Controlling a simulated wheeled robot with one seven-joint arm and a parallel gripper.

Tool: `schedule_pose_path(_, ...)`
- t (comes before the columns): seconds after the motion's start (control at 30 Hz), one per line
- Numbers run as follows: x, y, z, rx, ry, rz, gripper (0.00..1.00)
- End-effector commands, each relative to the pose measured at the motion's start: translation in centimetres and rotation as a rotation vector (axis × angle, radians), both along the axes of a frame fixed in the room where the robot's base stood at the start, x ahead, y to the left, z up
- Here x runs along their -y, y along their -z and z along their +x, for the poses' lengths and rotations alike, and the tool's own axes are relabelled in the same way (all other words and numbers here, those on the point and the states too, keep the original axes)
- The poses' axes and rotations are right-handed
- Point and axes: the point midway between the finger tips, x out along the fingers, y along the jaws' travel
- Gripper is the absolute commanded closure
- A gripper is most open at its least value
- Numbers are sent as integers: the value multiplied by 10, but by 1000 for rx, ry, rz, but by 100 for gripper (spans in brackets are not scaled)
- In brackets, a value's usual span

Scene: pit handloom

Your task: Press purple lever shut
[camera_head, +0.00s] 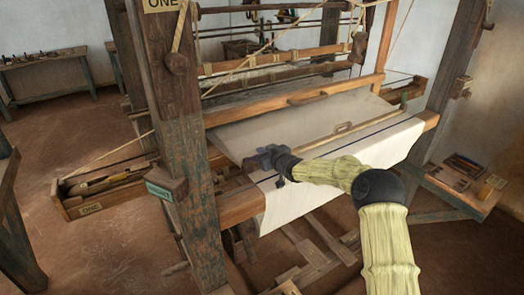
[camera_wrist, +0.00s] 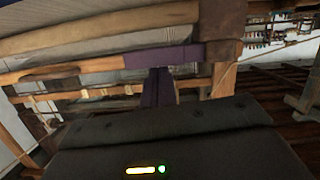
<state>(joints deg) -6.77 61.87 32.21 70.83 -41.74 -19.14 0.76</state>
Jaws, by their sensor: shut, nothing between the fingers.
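In the wrist view a purple lever (camera_wrist: 158,87) stands upright just beyond the dark body of my gripper. Its top meets a purple band (camera_wrist: 165,58) on a wooden bar. Its lower end is hidden behind the gripper body. In the head view my gripper (camera_head: 266,156) is shut and empty, at the left front of the loom by the cloth's left edge. The lever cannot be made out clearly there, behind or beside the gripper. I cannot tell whether the gripper touches it.
White cloth (camera_head: 385,148) hangs over the loom's front beam (camera_head: 240,206), right of my gripper. A thick post (camera_head: 185,120) stands to its left. A wooden tray (camera_head: 110,192) sticks out farther left. Treadles (camera_head: 310,250) lie below. The floor at left is open.

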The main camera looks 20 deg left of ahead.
Motion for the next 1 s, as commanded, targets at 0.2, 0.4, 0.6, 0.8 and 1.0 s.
schedule_pose_path(0.2, 2, 2, 1, 1, 2, -2, 100)
schedule_pose_path(0.4, 2, 2, 1, 1, 2, -2, 100)
schedule_pose_path(0.6, 2, 2, 1, 1, 2, -2, 100)
schedule_pose_path(0.8, -3, -10, 3, 2, 0, -1, 100)
schedule_pose_path(1.0, -12, -27, 9, 2, 1, 0, 100)
